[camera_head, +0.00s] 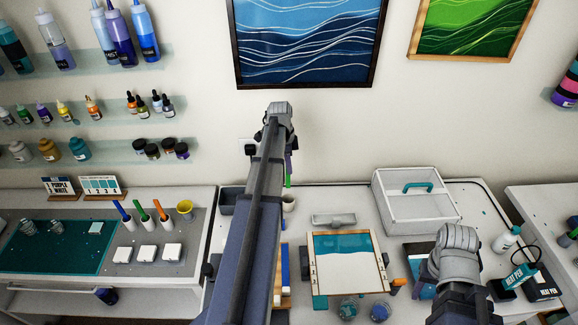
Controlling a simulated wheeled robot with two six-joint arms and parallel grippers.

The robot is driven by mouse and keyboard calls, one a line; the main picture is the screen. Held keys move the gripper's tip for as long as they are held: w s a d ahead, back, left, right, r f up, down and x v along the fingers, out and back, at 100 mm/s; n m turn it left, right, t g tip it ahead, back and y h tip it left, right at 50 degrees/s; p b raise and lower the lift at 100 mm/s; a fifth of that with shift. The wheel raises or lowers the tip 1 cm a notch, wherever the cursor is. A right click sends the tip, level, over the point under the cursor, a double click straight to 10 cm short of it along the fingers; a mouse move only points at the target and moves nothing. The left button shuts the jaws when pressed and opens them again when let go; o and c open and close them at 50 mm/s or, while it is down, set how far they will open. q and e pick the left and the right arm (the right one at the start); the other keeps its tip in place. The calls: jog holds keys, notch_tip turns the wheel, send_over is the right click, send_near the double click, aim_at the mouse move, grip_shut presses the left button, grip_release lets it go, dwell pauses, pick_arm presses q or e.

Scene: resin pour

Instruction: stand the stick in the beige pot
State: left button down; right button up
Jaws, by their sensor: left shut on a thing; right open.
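My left arm reaches up the middle of the head view and its wrist bends down at the far end. My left gripper (289,155) is mostly hidden behind that arm. It is shut on the stick (288,181), of which a narrow green part shows below the jaws. The beige pot (290,203) is small and stands at the back of the table, partly covered by my arm. In the picture the stick shows just above the pot; whether it is inside the rim I cannot tell. My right gripper (455,258) is low at the right; its fingertips are hidden.
A wooden-framed board (347,263) lies on the middle table, with a pale tray (334,219) behind it. A clear-sided box (415,200) stands at the back right. A grey bin (231,200) is left of my arm. Heat-pen boxes (540,288) lie at the right.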

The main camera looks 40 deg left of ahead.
aim_at(289, 184)
pick_arm(q)
jog(key=shift+f+b, duration=4.45)
jog(key=shift+f, duration=0.3)
jog(key=c, duration=0.9)
grip_release()
jog(key=shift+r, duration=0.15)
jog(key=r+p, duration=0.7)
jog(key=p, duration=0.1)
jog(key=shift+s+a+r, duration=0.3)
jog(key=shift+s+a, duration=0.05)
